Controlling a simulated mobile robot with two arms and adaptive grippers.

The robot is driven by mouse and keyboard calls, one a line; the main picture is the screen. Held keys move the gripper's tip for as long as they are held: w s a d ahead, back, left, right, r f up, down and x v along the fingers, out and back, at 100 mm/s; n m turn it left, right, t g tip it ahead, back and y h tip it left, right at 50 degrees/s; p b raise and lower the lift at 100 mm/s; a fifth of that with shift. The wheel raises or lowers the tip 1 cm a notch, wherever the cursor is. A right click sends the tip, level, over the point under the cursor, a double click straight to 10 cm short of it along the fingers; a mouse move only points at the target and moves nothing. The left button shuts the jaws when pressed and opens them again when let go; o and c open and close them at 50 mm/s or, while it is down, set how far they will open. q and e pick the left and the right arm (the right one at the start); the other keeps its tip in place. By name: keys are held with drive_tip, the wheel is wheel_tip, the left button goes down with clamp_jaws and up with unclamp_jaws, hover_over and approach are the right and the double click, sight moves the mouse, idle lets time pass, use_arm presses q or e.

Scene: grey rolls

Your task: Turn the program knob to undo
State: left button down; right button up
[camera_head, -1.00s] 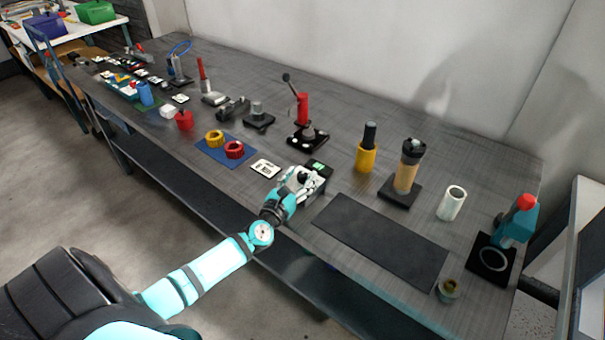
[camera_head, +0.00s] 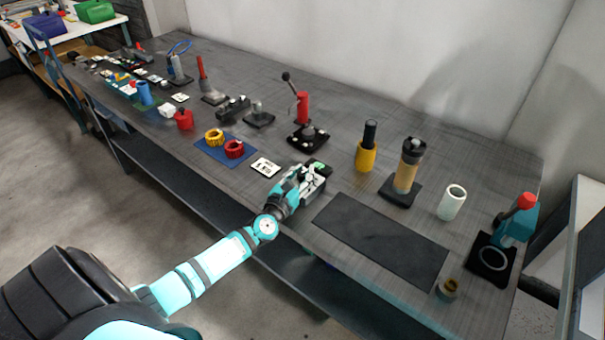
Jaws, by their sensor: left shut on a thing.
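A small dark device box with a green display (camera_head: 319,166) stands near the front edge of the grey bench. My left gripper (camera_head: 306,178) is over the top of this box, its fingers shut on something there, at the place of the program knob. The knob itself is hidden by the fingers, so its setting cannot be read. A white card with dark markings (camera_head: 265,167) lies flat just left of the box. My right gripper is not in view.
A flat dark mat (camera_head: 380,240) lies right of the box. Left is a blue mat (camera_head: 205,154) with a yellow and a red ring. Behind stand a red lever press (camera_head: 303,108), a yellow cylinder (camera_head: 366,155) and a tan-and-black cylinder (camera_head: 406,172).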

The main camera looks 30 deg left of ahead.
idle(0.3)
use_arm(q)
drive_tip(key=n+y+p, duration=0.1)
drive_tip(key=y+p, duration=0.1)
drive_tip(key=shift+d+n+g+y+p, duration=0.1)
drive_tip(key=shift+n+g+y+p, duration=0.2)
drive_tip(key=shift+n+y, duration=0.1)
drive_tip(key=shift+f+n+g+y+p, duration=0.1)
drive_tip(key=shift+n+g+y+p, duration=0.4)
drive_tip(key=shift+n+y, duration=0.45)
drive_tip(key=n+y, duration=0.1)
drive_tip(key=n+g+y, duration=0.1)
drive_tip(key=y, duration=0.1)
drive_tip(key=shift+f+g, duration=0.2)
drive_tip(key=shift+g, duration=0.1)
drive_tip(key=shift+s+n+g+y+b, duration=0.1)
drive_tip(key=shift+n+g+y+b, duration=0.55)
drive_tip(key=shift+n+g+y, duration=0.6)
drive_tip(key=shift+y, duration=0.4)
